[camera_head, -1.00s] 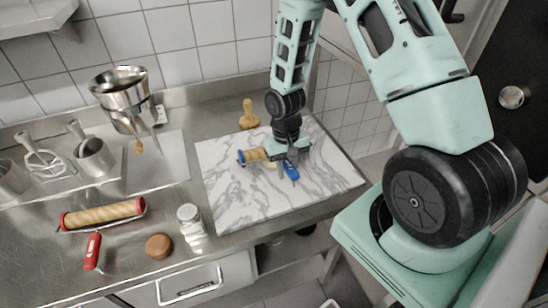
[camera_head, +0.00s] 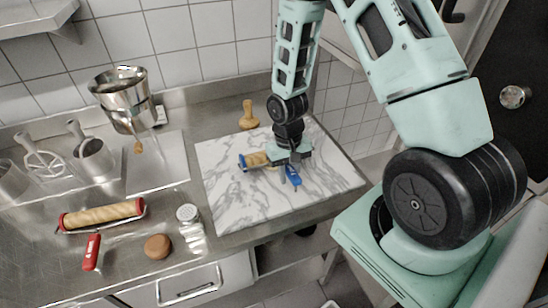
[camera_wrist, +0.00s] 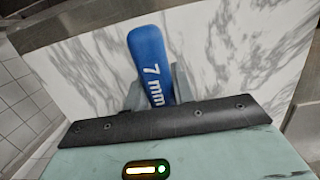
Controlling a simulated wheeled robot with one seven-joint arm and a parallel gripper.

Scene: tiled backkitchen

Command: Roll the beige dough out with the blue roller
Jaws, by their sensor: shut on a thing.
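The blue roller (camera_head: 256,160) has a wooden barrel with blue ends and a blue handle; it is over the marble board, low at its surface. My gripper (camera_head: 291,170) is shut on the blue handle, which points to the front right. In the wrist view the handle (camera_wrist: 152,62), marked "7 mm", stands between my gripper's fingers (camera_wrist: 158,88). The beige dough cannot be clearly made out; the roller and my gripper cover that part of the board.
The marble board (camera_head: 235,205) is otherwise bare. A wooden tool (camera_head: 249,115) stands behind it. To the left are a red-ended roller (camera_head: 102,215), a red-handled tool (camera_head: 91,252), a brown round piece (camera_head: 158,246), a shaker (camera_head: 188,214) and a metal funnel (camera_head: 118,88).

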